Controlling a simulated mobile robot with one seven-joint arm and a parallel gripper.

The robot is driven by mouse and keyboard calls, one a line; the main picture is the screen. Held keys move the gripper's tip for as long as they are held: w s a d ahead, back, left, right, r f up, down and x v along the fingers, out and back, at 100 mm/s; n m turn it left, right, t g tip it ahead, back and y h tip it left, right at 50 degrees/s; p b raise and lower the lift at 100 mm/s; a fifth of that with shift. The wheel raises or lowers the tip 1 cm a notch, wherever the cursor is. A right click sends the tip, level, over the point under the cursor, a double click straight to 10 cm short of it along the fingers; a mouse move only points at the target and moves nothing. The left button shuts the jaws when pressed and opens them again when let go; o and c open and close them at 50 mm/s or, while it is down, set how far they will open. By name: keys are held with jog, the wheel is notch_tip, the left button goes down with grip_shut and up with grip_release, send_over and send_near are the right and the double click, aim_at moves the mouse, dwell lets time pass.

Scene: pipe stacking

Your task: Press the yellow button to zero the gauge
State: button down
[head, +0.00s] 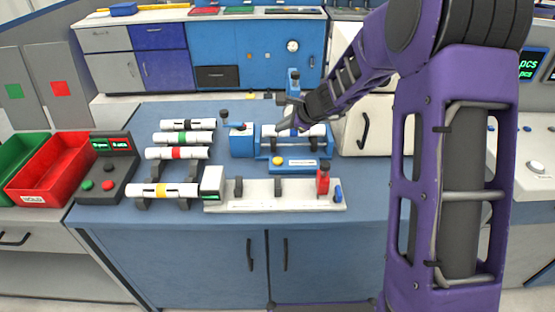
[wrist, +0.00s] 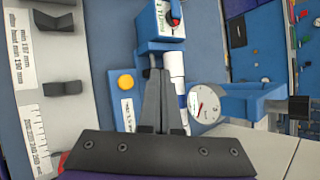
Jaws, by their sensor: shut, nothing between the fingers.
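The yellow button (head: 278,161) sits at the left end of a small blue panel (head: 308,165) in front of the blue test fixture (head: 241,143). In the wrist view the button (wrist: 126,82) is left of my fingertips, apart from them. My gripper (wrist: 153,70) is shut and empty, pointing toward the fixture. In the head view my gripper (head: 290,108) is above the fixture, behind the button. A white pipe with a blue band (head: 316,131) lies in the fixture. The round gauge (wrist: 206,106) is right of my fingers in the wrist view; its needle reading is too small to tell.
A pale measuring rail (head: 262,204) with dark supports and a red block (head: 323,181) lies in front of the panel. Several banded pipes (head: 187,125) rest on racks at left. A red bin (head: 52,178) and a two-button box (head: 103,176) stand farther left.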

jog(key=b, duration=0.5)
send_over(281, 161)
notch_tip(281, 161, down, 7)
jog(key=shift+r, duration=0.2)
jog(key=shift+f+b, duration=0.4)
jog(key=shift+f, duration=0.65)
dwell(0.8)
jog(key=shift+f, duration=0.4)
jog(key=shift+f, duration=0.45)
dwell(0.5)
jog(key=shift+r+p, duration=0.65)
jog(key=shift+r, duration=0.25)
jog(key=shift+r, duration=0.1)
jog(key=shift+r+p, duration=2)
jog(key=shift+r, duration=0.4)
